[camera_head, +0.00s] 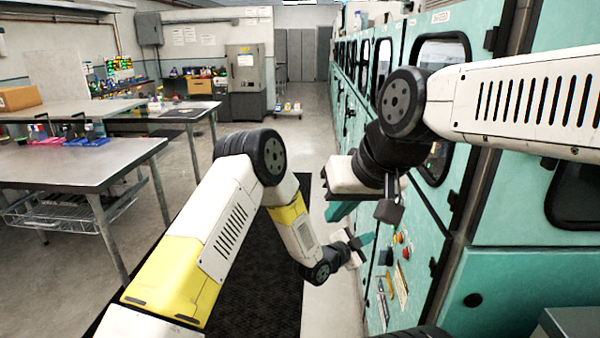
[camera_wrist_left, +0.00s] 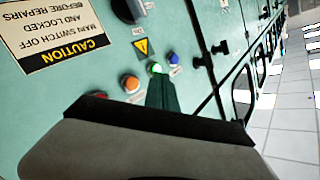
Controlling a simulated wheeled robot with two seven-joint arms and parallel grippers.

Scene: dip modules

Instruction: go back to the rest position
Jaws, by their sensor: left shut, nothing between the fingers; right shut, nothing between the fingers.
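My left gripper (camera_head: 368,238) is at the end of the arm from the left, close to the teal machine front. In the left wrist view its dark teal fingers (camera_wrist_left: 162,92) are together with nothing between them. Their tips overlap the area just below a green button (camera_wrist_left: 155,68) and a blue button (camera_wrist_left: 173,58); I cannot tell whether they touch the panel. My right gripper (camera_head: 340,211) hangs from the arm on the right, left of the machine front. It is shut and empty.
The teal machines (camera_head: 460,270) line the right side, with a red button (camera_head: 399,238) and a caution label (camera_wrist_left: 52,38) on the panel. A metal table (camera_head: 75,165) stands at the left. A dark mat (camera_head: 262,285) lies on the floor. The aisle beyond is largely clear.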

